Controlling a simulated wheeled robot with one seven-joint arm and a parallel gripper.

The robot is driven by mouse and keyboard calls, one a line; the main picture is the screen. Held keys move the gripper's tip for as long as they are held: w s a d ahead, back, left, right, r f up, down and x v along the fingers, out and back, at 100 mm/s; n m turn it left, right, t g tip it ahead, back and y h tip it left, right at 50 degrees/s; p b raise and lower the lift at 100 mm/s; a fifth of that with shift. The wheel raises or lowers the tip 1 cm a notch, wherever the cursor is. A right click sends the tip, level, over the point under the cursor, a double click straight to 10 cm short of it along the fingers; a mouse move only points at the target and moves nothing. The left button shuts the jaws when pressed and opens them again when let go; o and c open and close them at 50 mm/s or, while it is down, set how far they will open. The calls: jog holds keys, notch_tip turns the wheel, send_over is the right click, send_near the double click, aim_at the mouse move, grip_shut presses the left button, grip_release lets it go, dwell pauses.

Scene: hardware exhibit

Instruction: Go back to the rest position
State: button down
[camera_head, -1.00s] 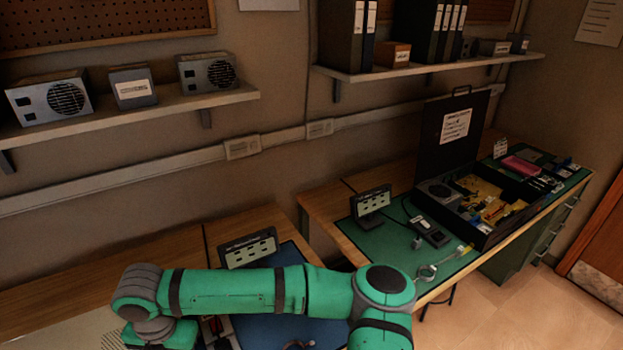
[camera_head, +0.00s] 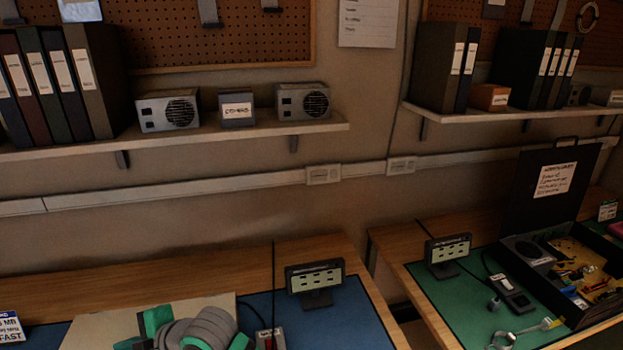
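Only part of my green and grey arm shows, at the bottom edge in the head view, over the left bench. My gripper is not clearly visible, so its fingers and anything in them cannot be seen. The left bench (camera_head: 150,279) carries a blue mat (camera_head: 345,322) and a small display on a stand (camera_head: 315,280).
The right bench (camera_head: 396,246) has a green mat (camera_head: 470,318), a second display (camera_head: 448,251) and an open black case (camera_head: 550,185) with parts inside. A gap separates the benches. Shelves with binders (camera_head: 440,68) and grey boxes (camera_head: 168,110) run along the wall above.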

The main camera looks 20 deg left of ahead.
jog(key=w+d+r+m+t+y, duration=0.3)
jog(key=w+r+m+t+y, duration=0.35)
jog(key=m, duration=0.55)
jog(key=w+d+f+m+t+h, duration=0.2)
jog(key=d+f+m+t+h, duration=0.3)
jog(key=d, duration=0.3)
jog(key=w+d+f+m+t+h, duration=0.2)
jog(key=d+f+m+t, duration=0.3)
jog(key=d+m, duration=0.2)
jog(key=s+d+f+m+t+h, duration=0.1)
jog(key=s+d+f+m+h, duration=0.3)
jog(key=d, duration=0.4)
jog(key=s+d+f+m+h, duration=0.2)
jog(key=s+d+f+h, duration=0.25)
jog(key=d+f, duration=0.3)
jog(key=s+d+h, duration=0.3)
jog(key=s+d, duration=1.2)
jog(key=s, duration=0.2)
jog(key=shift+f+g, duration=0.45)
